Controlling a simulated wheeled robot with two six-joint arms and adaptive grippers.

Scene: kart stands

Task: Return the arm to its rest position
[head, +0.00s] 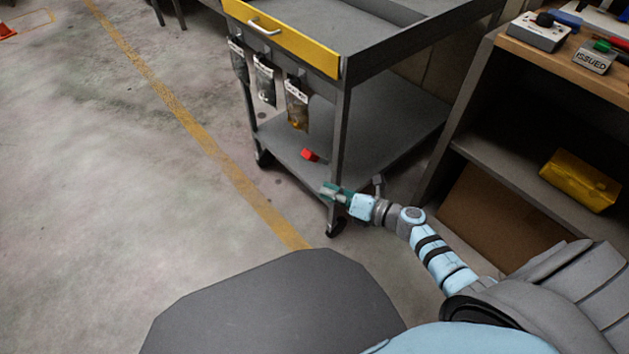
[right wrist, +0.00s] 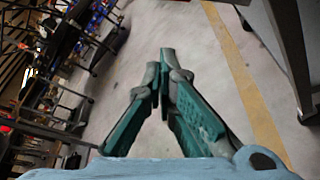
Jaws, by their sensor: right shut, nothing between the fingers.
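My right arm (head: 435,255) reaches from the lower right toward the grey cart (head: 390,135). My right gripper (head: 328,191) is shut and empty, in front of the cart's lower shelf near its front leg in the head view. In the right wrist view its green fingers (right wrist: 162,75) meet at the tips, with bare floor beyond them. My left gripper is not in view.
A workbench (head: 530,100) at right holds a yellow case (head: 580,180). Open floor with a yellow line (head: 190,120) lies at left.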

